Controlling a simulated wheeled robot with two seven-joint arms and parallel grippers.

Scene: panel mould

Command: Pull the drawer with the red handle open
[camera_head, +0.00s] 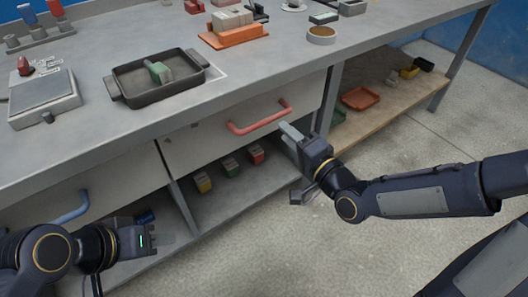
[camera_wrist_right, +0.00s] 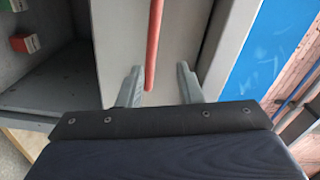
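The red handle (camera_head: 258,119) is a bar on the pale drawer front (camera_head: 205,146), under the worktop. The drawer looks shut. My right gripper (camera_head: 290,134) is at the right end of the handle, close to the drawer front. In the right wrist view its two grey fingers (camera_wrist_right: 158,86) are apart, with the near end of the red handle (camera_wrist_right: 153,45) between them. I see a gap on both sides of the bar, so it is not gripped. My left gripper (camera_head: 164,240) is low at the left, away from the red handle; its finger opening is unclear.
A drawer with a blue handle (camera_head: 71,208) is at the left. Below the red-handled drawer is a shelf (camera_head: 222,197) with several small coloured blocks. A black tray (camera_head: 120,88) and other items stand on the worktop (camera_head: 250,78). The floor in front is clear.

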